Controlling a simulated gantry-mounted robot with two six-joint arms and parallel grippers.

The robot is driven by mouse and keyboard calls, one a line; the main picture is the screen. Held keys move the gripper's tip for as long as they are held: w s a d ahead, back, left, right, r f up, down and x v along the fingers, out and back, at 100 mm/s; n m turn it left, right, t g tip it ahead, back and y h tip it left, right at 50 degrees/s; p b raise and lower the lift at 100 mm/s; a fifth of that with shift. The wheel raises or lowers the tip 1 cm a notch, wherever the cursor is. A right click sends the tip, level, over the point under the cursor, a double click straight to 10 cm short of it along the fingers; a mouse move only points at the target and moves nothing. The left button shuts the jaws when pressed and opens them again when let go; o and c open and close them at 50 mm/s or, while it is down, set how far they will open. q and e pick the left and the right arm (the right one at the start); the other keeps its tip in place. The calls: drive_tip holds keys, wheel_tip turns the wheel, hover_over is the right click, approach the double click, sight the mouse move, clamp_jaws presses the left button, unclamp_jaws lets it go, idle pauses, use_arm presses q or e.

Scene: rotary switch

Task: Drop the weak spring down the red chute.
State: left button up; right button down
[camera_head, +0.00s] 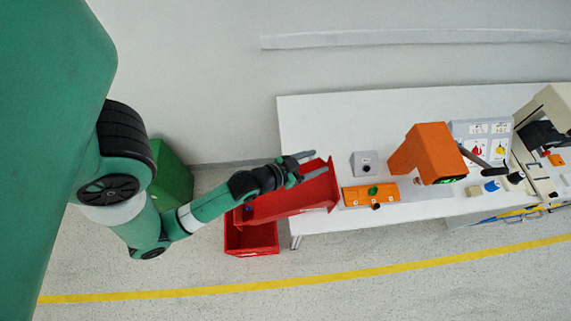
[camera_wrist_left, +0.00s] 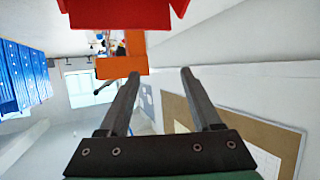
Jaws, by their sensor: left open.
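My left gripper (camera_head: 316,164) is open over the upper end of the red chute (camera_head: 300,199). In the left wrist view its two fingers (camera_wrist_left: 160,74) stand apart with nothing between them. The chute slopes from the left end of the white table down to a red crate (camera_head: 252,237) on the floor. Red surfaces (camera_wrist_left: 130,14) also fill the top of the wrist view. A small dark blue spot (camera_head: 248,211) shows near the chute's lower end; I cannot tell what it is. I cannot make out a spring in either view. My right gripper is not in view.
An orange block with a green button (camera_head: 373,190) lies right of the chute on the white table (camera_head: 300,120). A grey box (camera_head: 365,164) and an orange machine (camera_head: 430,152) stand behind and beside it. A green bin (camera_head: 172,175) stands at left.

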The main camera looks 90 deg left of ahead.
use_arm(q)
drive_tip(key=v, duration=1.1)
drive_tip(key=shift+s, duration=0.25)
drive_tip(key=shift+d+r, duration=0.1)
drive_tip(key=shift+d, duration=0.05)
